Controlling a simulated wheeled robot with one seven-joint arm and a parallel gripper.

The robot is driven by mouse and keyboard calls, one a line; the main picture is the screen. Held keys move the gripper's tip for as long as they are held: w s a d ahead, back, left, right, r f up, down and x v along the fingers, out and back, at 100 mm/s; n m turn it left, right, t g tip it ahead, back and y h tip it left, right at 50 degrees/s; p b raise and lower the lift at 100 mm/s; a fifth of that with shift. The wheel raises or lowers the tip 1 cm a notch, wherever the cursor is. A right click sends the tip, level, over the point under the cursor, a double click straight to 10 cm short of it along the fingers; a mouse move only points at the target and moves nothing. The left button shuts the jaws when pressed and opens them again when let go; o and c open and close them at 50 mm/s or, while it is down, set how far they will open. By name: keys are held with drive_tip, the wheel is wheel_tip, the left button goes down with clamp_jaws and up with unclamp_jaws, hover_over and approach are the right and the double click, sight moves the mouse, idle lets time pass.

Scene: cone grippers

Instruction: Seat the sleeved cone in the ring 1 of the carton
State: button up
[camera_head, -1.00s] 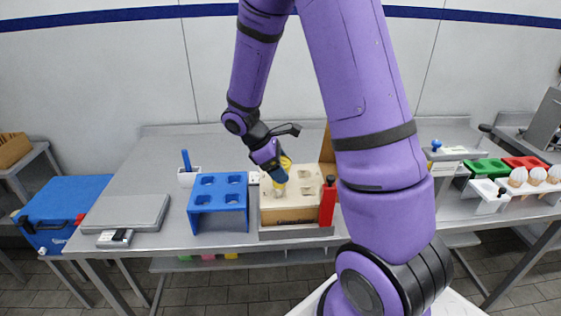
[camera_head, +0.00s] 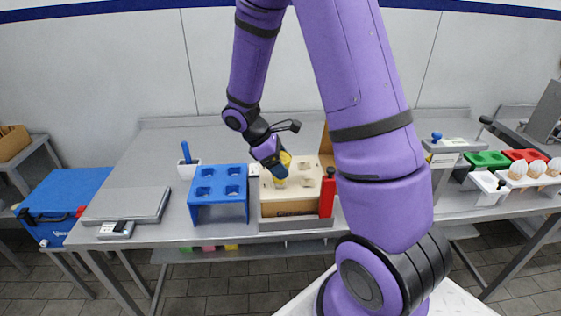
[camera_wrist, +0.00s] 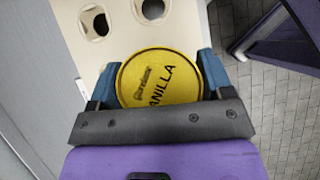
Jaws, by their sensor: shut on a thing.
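The sleeved cone (camera_head: 283,168) is yellow, and its round lid (camera_wrist: 160,80) marked VANILLA shows in the wrist view. My gripper (camera_head: 276,161) is shut on it, with a blue finger on each side of the lid. The cone is at the left part of the cream-topped carton (camera_head: 290,207), low over or into its top. The lid hides the cone's lower end and the place under it, so I cannot tell whether it is seated. Other round openings of the carton (camera_wrist: 122,42) show empty beyond the lid in the wrist view.
A blue holder block (camera_head: 218,172) stands left of the carton. A red upright piece (camera_head: 328,195) is at the carton's front right corner. A grey scale (camera_head: 128,204) lies farther left. Coloured tubs (camera_head: 487,160) and white-topped cones (camera_head: 535,169) are at the right.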

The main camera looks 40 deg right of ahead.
drive_tip(key=shift+f, duration=1.75)
drive_tip(key=o, duration=1)
drive_tip(key=shift+r, duration=0.1)
drive_tip(key=v, duration=1)
drive_tip(key=shift+w+a+r, duration=0.1)
drive_tip(key=shift+a+r, duration=0.1)
drive_tip(key=shift+r, duration=0.05)
